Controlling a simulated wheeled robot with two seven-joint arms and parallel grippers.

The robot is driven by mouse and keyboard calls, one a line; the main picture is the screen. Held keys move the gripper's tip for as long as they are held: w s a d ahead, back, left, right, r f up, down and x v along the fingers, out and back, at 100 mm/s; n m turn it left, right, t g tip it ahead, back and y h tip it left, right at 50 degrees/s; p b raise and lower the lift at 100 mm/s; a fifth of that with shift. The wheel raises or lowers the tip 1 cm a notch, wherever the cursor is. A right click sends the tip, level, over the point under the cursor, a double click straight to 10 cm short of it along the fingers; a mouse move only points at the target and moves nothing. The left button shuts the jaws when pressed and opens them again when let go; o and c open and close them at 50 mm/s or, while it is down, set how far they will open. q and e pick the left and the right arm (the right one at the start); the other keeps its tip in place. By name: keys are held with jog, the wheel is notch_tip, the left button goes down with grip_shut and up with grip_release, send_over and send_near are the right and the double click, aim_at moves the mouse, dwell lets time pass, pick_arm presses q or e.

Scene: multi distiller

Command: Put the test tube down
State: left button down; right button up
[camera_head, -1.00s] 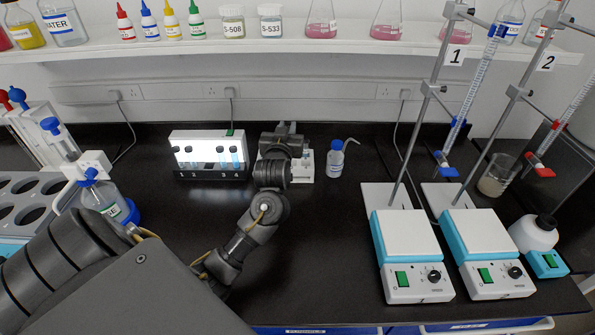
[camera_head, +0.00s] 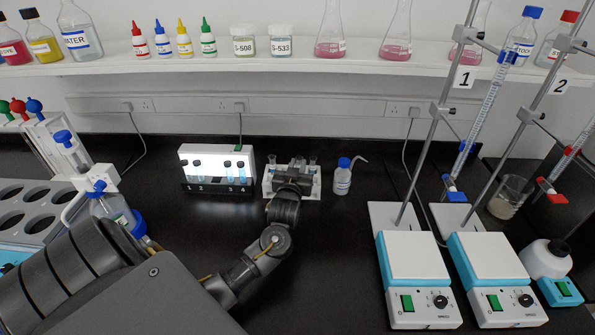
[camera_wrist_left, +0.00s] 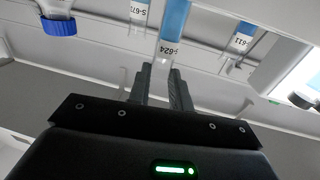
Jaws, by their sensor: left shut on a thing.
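My left gripper (camera_head: 293,172) is at the small white rack (camera_head: 308,188) on the black bench, with its arm partly covering the rack. In the left wrist view the fingers (camera_wrist_left: 161,84) are shut on a test tube (camera_wrist_left: 173,30) with a blue band and a label ending in 624. Two other labelled tubes (camera_wrist_left: 139,12) (camera_wrist_left: 241,40) show on either side of it. Whether the held tube's bottom is seated in the rack is hidden. My right gripper is out of view.
A lit tube stand (camera_head: 217,168) with several tubes is left of the white rack. A wash bottle (camera_head: 342,178) stands close on its right. Two stirrers (camera_head: 413,262) (camera_head: 490,262) with burette stands are further right. The bench front centre is clear apart from my arm.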

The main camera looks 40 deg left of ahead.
pick_arm(q)
jog(key=shift+f, duration=0.95)
jog(key=shift+f, duration=0.15)
jog(key=c, duration=1.3)
grip_release()
